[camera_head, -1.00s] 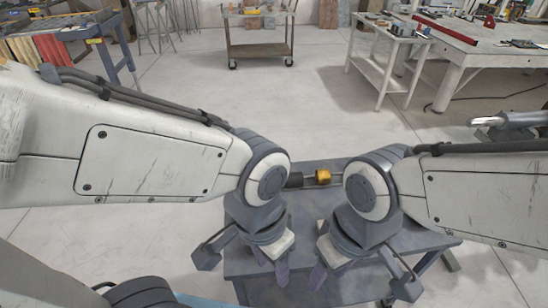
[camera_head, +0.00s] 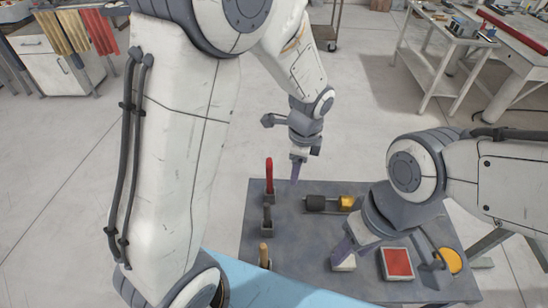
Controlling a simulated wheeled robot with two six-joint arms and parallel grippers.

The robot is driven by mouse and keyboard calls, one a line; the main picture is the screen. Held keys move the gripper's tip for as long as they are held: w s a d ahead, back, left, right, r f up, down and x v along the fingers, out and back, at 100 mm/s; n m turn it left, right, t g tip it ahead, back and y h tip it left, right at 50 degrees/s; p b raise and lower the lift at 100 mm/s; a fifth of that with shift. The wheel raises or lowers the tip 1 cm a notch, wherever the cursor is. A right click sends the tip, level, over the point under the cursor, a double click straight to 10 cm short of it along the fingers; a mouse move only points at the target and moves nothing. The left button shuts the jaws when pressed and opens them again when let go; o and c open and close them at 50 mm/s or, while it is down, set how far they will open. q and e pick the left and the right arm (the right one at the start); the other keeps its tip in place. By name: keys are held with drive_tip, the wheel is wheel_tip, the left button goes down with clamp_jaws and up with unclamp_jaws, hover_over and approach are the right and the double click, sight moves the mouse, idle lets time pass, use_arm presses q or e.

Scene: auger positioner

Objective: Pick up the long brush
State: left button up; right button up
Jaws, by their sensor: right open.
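Slim tools stand upright along the left side of the grey table (camera_head: 310,262): a red-handled one (camera_head: 269,174) at the back, a dark one (camera_head: 267,216) and a wooden-handled one (camera_head: 264,252) at the front. I cannot tell which is the long brush; no bristles show. My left gripper (camera_head: 296,173) hangs fingers down near the table's back edge, right of the red handle and apart from it. Its jaw gap cannot be made out. My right gripper (camera_head: 345,248) is open, low over the table's front middle, with nothing visible in it.
A black cylinder (camera_head: 324,203) with a yellow end (camera_head: 347,203) lies at the table's back middle. A red-topped square tray (camera_head: 397,264) and a yellow round thing (camera_head: 450,261) are at the right.

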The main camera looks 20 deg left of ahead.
sight(271, 160)
use_arm(q)
drive_tip(key=w+a+f+m+p, duration=0.1)
drive_tip(key=w+a+f+m, duration=0.1)
drive_tip(key=a+f, duration=0.1)
drive_tip(key=w+a+f+m+p, duration=0.2)
drive_tip(key=w+a+f, duration=0.1)
drive_tip(key=w+a+f+m+p, duration=0.2)
drive_tip(key=w+a+f, duration=0.1)
drive_tip(key=a, duration=0.1)
drive_tip(key=shift+f+m+y, duration=0.15)
drive_tip(key=shift+m+y, duration=0.15)
drive_tip(key=shift+y, duration=0.1)
drive_tip(key=shift+w+a+f+p, duration=0.1)
drive_tip(key=shift+a+f+p, duration=0.1)
drive_tip(key=shift+f, duration=0.75)
drive_tip(key=shift+a+f+p, duration=0.1)
drive_tip(key=shift+f+p, duration=0.1)
drive_tip(key=shift+f, duration=0.8)
drive_tip(key=shift+w+a+f+p, duration=0.1)
drive_tip(key=shift+f+p, duration=0.1)
drive_tip(key=shift+f, duration=0.75)
clamp_jaws()
use_arm(e)
wheel_tip(271, 160, up, 8)
